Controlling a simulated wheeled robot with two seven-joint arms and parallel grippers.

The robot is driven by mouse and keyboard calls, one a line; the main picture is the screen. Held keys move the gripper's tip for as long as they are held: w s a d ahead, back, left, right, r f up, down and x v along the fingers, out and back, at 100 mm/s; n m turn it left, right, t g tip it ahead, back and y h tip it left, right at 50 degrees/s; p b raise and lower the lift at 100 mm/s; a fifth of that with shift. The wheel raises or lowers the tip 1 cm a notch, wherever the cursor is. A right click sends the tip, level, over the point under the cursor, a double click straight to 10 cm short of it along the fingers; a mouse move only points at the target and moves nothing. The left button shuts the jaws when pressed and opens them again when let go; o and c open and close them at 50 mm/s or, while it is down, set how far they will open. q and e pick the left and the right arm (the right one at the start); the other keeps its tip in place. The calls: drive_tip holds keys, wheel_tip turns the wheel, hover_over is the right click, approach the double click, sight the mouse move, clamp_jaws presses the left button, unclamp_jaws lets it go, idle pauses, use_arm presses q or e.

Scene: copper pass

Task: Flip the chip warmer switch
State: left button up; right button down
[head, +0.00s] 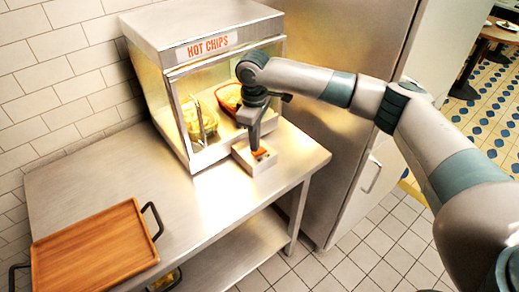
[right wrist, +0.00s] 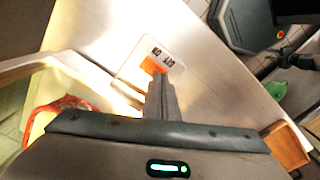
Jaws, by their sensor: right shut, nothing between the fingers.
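The chip warmer (head: 222,45) is a steel and glass case labelled HOT CHIPS on the counter in the head view. A small pale switch box (head: 255,162) stands at its front right corner, with an orange-red rocker switch (head: 261,153) on top. In the right wrist view the switch plate (right wrist: 171,58) carries dark lettering, and the orange rocker (right wrist: 152,65) is partly hidden behind the fingers. My right gripper (head: 256,149) is shut and empty, pointing down with its tips at or just above the rocker; contact is unclear. My left gripper is not in view.
Food in baskets (head: 200,120) shows behind the warmer's glass, which has a vertical handle. A wooden tray (head: 92,250) with dark handles lies on the steel counter (head: 140,175) at the left. A tall steel cabinet (head: 345,50) stands at the right. The middle of the counter is clear.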

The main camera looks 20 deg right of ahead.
drive_tip(key=shift+s+f, duration=0.1)
drive_tip(key=shift+f, duration=0.75)
idle(0.7)
drive_tip(key=shift+r+p, duration=0.8)
drive_tip(key=shift+p, duration=0.2)
drive_tip(key=shift+r+p, duration=2.7)
drive_tip(key=shift+p, duration=0.35)
